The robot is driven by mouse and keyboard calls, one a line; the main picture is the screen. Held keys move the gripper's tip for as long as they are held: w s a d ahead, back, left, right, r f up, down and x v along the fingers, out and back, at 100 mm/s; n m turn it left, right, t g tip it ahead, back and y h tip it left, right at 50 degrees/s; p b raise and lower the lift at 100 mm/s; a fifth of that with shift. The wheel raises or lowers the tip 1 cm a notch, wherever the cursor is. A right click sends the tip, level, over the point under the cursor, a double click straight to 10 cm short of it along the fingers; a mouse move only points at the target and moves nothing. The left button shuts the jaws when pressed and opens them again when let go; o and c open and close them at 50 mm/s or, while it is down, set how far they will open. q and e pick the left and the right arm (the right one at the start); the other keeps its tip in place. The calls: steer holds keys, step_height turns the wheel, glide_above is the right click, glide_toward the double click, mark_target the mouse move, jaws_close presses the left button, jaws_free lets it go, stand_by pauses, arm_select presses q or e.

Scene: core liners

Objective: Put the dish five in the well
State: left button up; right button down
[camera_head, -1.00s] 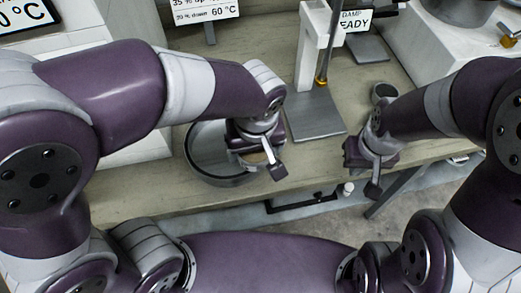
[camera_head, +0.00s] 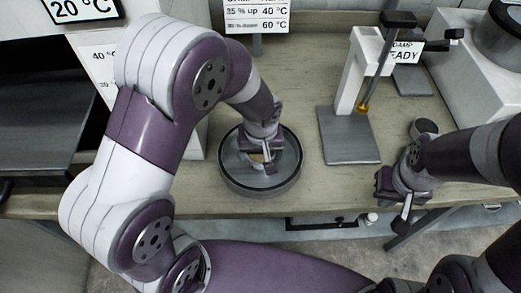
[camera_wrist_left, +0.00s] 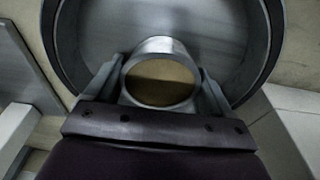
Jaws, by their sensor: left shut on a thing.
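A small round metal dish with a flat tan-brown fill is held in my left gripper (camera_head: 266,160). The dish (camera_wrist_left: 160,82) sits between both fingers in the left wrist view, and its tan fill shows small in the head view (camera_head: 256,158). No number is readable on it. My left gripper is over a wide round grey pan (camera_head: 235,184), which may be the well; I cannot tell the dish's height above its floor. My right gripper (camera_head: 402,210) hangs by the table's front edge; its finger gap is not clear.
A small grey cup (camera_head: 424,127) stands beyond my right gripper. A press-like stand (camera_head: 348,135) with a flat grey base is right of the pan. Signs with temperatures and a "DAMP READY" sign stand behind. Bare wooden table (camera_head: 320,195) lies in front of the stand.

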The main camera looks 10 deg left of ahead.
mark_target(261, 157)
arm_select(q)
steer(key=shift+f, duration=0.1)
steer(key=o, duration=1)
step_height(261, 157, up, 12)
steer(key=s+p, duration=0.1)
steer(key=s, duration=0.1)
steer(key=s+a+f+m, duration=0.3)
steer(key=s+a+f, duration=0.1)
steer(key=s+a, duration=0.2)
steer(key=shift+s+a+f, duration=0.25)
steer(key=shift+s+a, duration=0.15)
steer(key=shift+a, duration=0.25)
